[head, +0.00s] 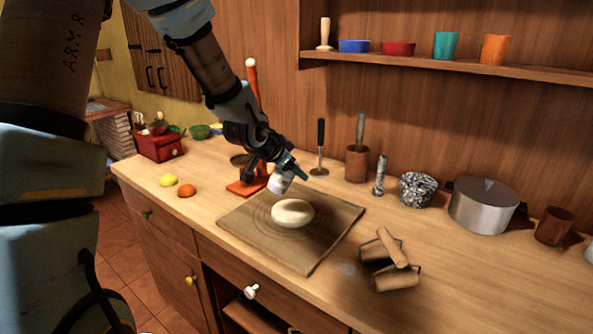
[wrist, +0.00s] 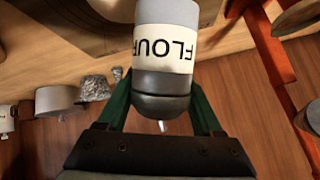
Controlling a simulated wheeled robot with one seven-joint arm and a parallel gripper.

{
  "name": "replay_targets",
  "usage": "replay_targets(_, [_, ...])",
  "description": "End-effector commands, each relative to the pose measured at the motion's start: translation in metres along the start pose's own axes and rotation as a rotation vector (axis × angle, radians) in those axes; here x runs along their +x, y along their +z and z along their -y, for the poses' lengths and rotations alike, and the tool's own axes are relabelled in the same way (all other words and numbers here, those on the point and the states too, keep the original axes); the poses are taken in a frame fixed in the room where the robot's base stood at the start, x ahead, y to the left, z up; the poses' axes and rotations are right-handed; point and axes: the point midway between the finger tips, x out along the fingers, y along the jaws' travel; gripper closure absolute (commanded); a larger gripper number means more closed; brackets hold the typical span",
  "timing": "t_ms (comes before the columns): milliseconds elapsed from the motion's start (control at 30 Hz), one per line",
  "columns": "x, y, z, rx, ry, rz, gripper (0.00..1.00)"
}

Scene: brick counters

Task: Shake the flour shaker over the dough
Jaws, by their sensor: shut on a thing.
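The flour shaker (wrist: 165,45), with a white label reading FLOUR and a dark end, is clamped between the green fingers of my gripper (wrist: 163,115) in the wrist view. In the head view my gripper (head: 290,170) holds the shaker (head: 280,181) tilted, above the far side of the dough. The dough (head: 292,213) is a pale round lump on the brown board (head: 310,258). A gap shows between shaker and dough. No falling flour can be made out.
A red press stand (head: 245,187) with an upright lever stands close behind my gripper. A lemon (head: 168,180) and an orange (head: 186,190) lie left. Rolled logs (head: 396,276), a pot (head: 483,205) and a grey stone mortar (head: 416,189) stand right. The counter's front right is clear.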

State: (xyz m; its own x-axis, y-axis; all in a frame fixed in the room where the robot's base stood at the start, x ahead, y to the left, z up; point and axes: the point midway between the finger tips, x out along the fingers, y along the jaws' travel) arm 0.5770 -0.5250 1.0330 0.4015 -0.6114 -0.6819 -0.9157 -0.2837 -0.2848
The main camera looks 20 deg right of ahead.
Motion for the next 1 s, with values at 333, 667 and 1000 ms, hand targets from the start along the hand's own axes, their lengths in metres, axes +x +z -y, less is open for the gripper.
replay_targets(333, [0.009, 0.013, -0.003, 0.095, -0.039, 0.125, 0.95])
replay_targets(667, [0.013, 0.021, -0.003, 0.152, -0.061, 0.207, 0.95])
replay_targets(1000, [0.017, 0.029, -0.004, 0.216, -0.087, 0.298, 0.95])
